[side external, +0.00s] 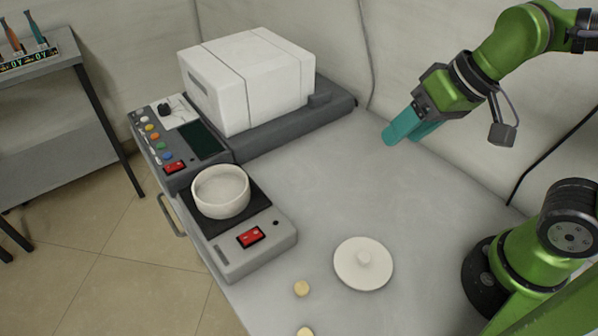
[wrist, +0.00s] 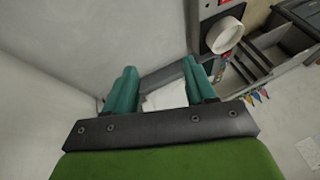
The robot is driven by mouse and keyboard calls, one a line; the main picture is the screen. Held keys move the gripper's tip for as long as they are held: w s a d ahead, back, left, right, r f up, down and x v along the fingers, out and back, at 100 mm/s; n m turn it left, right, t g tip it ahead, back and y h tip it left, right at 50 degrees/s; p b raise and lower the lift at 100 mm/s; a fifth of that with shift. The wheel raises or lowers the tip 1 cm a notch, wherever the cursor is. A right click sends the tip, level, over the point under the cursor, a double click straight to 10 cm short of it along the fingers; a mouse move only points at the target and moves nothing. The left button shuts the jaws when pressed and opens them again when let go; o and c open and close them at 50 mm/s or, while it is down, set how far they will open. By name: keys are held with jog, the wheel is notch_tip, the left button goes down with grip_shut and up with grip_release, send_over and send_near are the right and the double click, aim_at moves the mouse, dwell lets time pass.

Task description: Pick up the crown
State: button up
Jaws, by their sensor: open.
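I cannot tell for certain which thing is the crown. Two small cream-yellow pieces lie on the grey table near its front edge in the side view: one short round piece (side external: 302,288) and another (side external: 305,331) cut by the bottom of the picture. Neither can be made out in the wrist view. My gripper (side external: 402,136) is open and empty above the back right of the table, well away from both pieces. Its teal fingers also show in the wrist view (wrist: 160,70), spread apart with nothing held between them.
A white round lid with a knob (side external: 363,264) lies on the table. A white bowl (side external: 220,192) stands on a grey device with a red switch (side external: 250,237). A large white box-shaped machine (side external: 247,80) stands behind. The middle of the table (side external: 320,180) is clear.

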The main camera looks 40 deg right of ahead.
jog(key=a+f+n+g, duration=0.3)
jog(key=a, duration=0.8)
jog(key=m+g+h, duration=0.2)
jog(key=h, duration=0.1)
send_over(300, 285)
notch_tip(300, 285, down, 3)
notch_tip(300, 285, down, 16)
jog(key=shift+f, duration=0.1)
grip_shut()
